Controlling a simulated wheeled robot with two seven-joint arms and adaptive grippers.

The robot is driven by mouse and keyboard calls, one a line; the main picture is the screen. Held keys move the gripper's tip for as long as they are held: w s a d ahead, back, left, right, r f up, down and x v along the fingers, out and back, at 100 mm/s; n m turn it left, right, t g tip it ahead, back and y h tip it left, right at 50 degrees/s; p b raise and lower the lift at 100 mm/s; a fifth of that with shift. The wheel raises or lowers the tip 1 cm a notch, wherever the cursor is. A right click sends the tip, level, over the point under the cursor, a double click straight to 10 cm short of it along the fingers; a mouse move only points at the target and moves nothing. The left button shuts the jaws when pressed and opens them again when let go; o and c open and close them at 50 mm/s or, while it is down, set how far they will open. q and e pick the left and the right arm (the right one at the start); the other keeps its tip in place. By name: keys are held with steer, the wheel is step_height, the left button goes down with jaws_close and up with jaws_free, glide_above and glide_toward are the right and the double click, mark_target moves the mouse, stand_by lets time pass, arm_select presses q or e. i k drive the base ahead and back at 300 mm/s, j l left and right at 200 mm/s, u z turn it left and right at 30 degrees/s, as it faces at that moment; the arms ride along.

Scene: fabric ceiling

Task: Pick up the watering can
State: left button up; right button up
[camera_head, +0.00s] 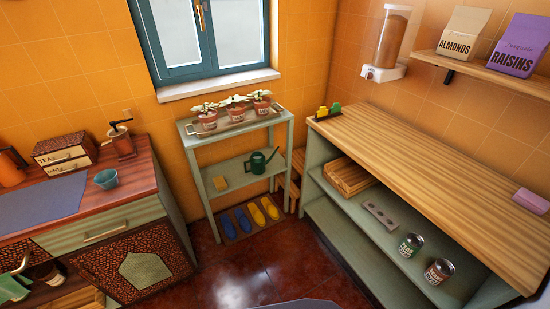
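The watering can (257,164) is small and dark green, with a spout pointing up to the right. It stands upright on the middle shelf of a pale green shelf unit (227,176) under the window. Neither of my grippers shows in the head view, so nothing of mine touches the can.
A tray of several potted plants (236,117) stands on the unit's top, above the can. Blue and yellow shoes (250,217) lie below. A wooden counter (430,180) stands right, a kitchen cabinet (115,235) left. The red floor (240,270) between is clear.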

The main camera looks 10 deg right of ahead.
mark_target(257, 162)
steer(key=i+z, duration=0.5)
steer(key=i+j+z, duration=0.25)
steer(key=i+z, duration=0.2)
steer(key=i, duration=0.3)
